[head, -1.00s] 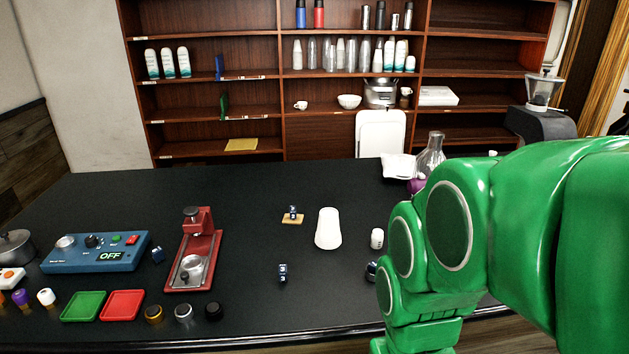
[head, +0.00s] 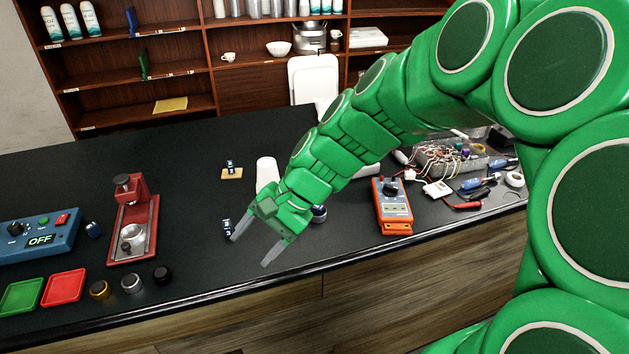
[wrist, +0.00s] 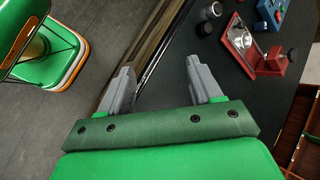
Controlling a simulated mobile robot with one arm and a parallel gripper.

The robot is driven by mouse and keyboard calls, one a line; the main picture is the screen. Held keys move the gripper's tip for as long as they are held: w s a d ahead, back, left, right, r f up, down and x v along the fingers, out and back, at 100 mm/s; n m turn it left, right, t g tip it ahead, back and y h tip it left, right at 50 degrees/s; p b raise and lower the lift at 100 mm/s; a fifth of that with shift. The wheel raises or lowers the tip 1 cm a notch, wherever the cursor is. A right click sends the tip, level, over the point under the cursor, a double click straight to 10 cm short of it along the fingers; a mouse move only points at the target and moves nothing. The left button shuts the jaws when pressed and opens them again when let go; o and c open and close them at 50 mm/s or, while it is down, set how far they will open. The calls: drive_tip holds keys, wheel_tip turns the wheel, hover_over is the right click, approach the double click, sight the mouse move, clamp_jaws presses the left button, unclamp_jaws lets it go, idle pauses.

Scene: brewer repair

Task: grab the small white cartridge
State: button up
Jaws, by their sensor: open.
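My gripper (head: 252,245) is open and empty, held near the front edge of the black counter, pointing down and to the left. In the wrist view its two grey fingers (wrist: 158,66) are spread, with nothing between them. A small white cylinder, likely the cartridge, shows only in the earlier head view, right of the larger white cylinder. It is not visible now; my arm appears to cover that spot. The larger white cylinder (head: 266,170) is partly visible behind my gripper.
A small dark block (head: 227,228) lies beside the left finger. A red press (head: 133,225) and a blue control box (head: 38,232) stand left. An orange multimeter (head: 392,205) and a box of wires (head: 450,158) lie right. A green stool (wrist: 50,58) stands off the counter.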

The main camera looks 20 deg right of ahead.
drive_tip(key=w+d+f+m+t+y, duration=0.1)
drive_tip(key=w+d+m+t, duration=0.3)
drive_tip(key=w, duration=0.4)
drive_tip(key=w+d+f+m+t+y, duration=0.1)
drive_tip(key=w+d+m+y, duration=0.15)
drive_tip(key=w+m, duration=0.5)
drive_tip(key=w+d+f+m+t+h, duration=0.1)
drive_tip(key=w+d+f+m, duration=0.2)
drive_tip(key=d, duration=0.3)
drive_tip(key=w+d+f+m+t+h, duration=0.1)
drive_tip(key=w+d+f+m+t, duration=0.1)
drive_tip(key=d, duration=0.4)
drive_tip(key=w+d+f+m+t+h, duration=0.1)
drive_tip(key=w+d+f+m+t, duration=0.1)
drive_tip(key=w+d+f+m, duration=0.2)
drive_tip(key=shift+w+d+m+h, duration=0.15)
drive_tip(key=shift+w+d+m, duration=0.1)
drive_tip(key=shift+w+d, duration=0.4)
drive_tip(key=shift+w+d+m+h, duration=0.1)
drive_tip(key=shift+w+d+m, duration=0.15)
drive_tip(key=shift+d, duration=0.6)
drive_tip(key=shift+t, duration=0.3)
drive_tip(key=shift+r+x, duration=0.2)
drive_tip(key=shift+x, duration=3.75)
drive_tip(key=shift+w+d, duration=0.1)
drive_tip(key=shift+w, duration=0.05)
drive_tip(key=c, duration=1)
drive_tip(key=shift+r, duration=0.1)
drive_tip(key=shift+c, duration=0.2)
